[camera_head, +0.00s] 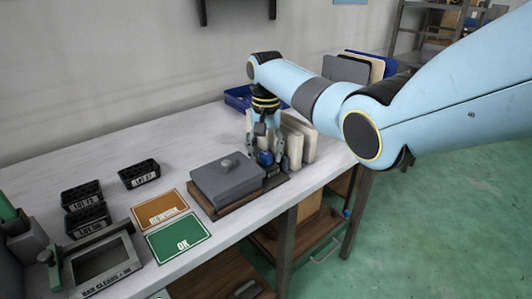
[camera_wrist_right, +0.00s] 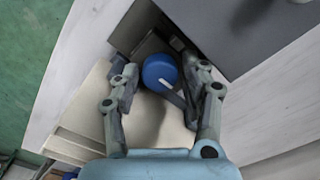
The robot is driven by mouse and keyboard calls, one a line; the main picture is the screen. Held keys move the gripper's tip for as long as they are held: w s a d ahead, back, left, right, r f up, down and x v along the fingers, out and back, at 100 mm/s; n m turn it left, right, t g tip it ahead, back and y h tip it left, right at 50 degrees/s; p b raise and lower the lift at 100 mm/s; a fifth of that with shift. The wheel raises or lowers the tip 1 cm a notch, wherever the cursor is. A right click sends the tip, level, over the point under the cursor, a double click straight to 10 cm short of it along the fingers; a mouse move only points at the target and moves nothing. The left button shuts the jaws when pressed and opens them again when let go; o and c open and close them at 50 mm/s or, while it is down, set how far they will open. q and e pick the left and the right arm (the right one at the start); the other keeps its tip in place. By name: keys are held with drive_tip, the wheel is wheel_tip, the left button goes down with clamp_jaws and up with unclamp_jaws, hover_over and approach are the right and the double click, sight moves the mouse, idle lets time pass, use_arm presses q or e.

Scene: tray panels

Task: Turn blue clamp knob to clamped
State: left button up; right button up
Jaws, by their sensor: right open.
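The blue clamp knob (camera_head: 265,158) sits at the right end of the grey clamp block (camera_head: 228,180) on the table. In the right wrist view the round blue knob (camera_wrist_right: 160,72) shows with a pale line on its face. My right gripper (camera_head: 265,150) points down over the knob. In the wrist view its two fingers (camera_wrist_right: 163,80) are apart, one on each side of the knob. A gap shows by the left finger; whether the right finger touches the knob cannot be told. My left gripper is not in view.
Cream panels (camera_head: 300,139) stand upright just beside my right gripper. A blue tray (camera_head: 238,98) lies behind. An orange card (camera_head: 160,208) and a green OK card (camera_head: 178,238) lie left of the block. Black racks (camera_head: 139,173) stand further left.

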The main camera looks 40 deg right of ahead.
drive_tip(key=c, duration=0.9)
drive_tip(key=shift+r+m+p, duration=0.25)
drive_tip(key=shift+m+p, duration=0.95)
drive_tip(key=shift+p, duration=0.05)
drive_tip(key=m+p, duration=0.1)
drive_tip(key=m, duration=0.1)
drive_tip(key=shift+m+p, duration=0.3)
drive_tip(key=shift+p, duration=0.1)
drive_tip(key=m+p, duration=0.1)
drive_tip(key=m, duration=0.1)
drive_tip(key=shift+m, duration=0.4)
drive_tip(key=m+p, duration=0.1)
drive_tip(key=m, duration=0.1)
drive_tip(key=shift+f+m, duration=0.1)
drive_tip(key=shift+m, duration=0.2)
drive_tip(key=m+p, duration=0.1)
drive_tip(key=m, duration=0.5)
